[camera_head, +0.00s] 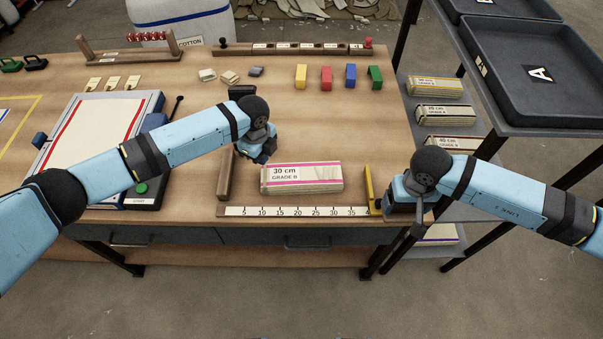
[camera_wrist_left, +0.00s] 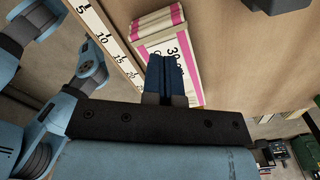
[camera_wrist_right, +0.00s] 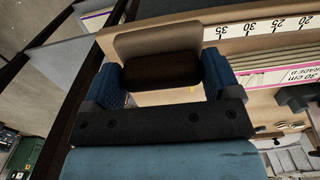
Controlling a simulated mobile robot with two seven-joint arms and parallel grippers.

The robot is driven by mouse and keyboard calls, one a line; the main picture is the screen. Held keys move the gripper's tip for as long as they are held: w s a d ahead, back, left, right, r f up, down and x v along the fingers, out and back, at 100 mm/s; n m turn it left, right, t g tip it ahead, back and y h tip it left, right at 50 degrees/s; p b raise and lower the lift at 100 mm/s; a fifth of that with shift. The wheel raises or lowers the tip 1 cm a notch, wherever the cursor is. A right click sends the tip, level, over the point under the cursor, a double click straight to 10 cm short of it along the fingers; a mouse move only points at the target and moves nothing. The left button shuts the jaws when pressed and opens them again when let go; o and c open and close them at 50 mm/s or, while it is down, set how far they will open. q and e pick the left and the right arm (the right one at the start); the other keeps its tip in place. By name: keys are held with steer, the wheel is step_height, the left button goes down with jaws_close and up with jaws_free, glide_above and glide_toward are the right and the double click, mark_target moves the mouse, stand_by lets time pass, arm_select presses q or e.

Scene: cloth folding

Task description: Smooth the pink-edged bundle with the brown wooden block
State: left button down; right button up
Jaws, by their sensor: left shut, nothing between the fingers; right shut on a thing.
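The pink-edged bundle (camera_head: 302,178), labelled 30 cm GRADE B, lies flat behind the ruler, between a brown end stop and a yellow stop. My left gripper (camera_head: 262,157) is shut and empty at the bundle's back left corner; in the left wrist view its closed fingers (camera_wrist_left: 166,75) cover part of the bundle (camera_wrist_left: 158,32). I cannot tell whether they touch it. My right gripper (camera_head: 404,206) is at the table's front right edge, right of the yellow stop. In the right wrist view its fingers are shut on a brown wooden block (camera_wrist_right: 160,70), mostly hidden in the head view.
The ruler (camera_head: 296,211) runs along the front edge, with the brown end stop (camera_head: 227,174) left and the yellow stop (camera_head: 370,188) right. Coloured blocks (camera_head: 326,78) stand at the back. A cloth board (camera_head: 97,143) is at left. A shelf rack (camera_head: 540,75) stands close at right.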

arm_select(q)
steer(key=shift+r, duration=0.1)
steer(key=shift+r, duration=0.35)
step_height(320, 180, up, 11)
steer(key=b, duration=0.1)
steer(key=shift+b, duration=0.35)
arm_select(e)
steer(key=shift+f, duration=0.8)
arm_select(q)
steer(key=shift+r, duration=0.1)
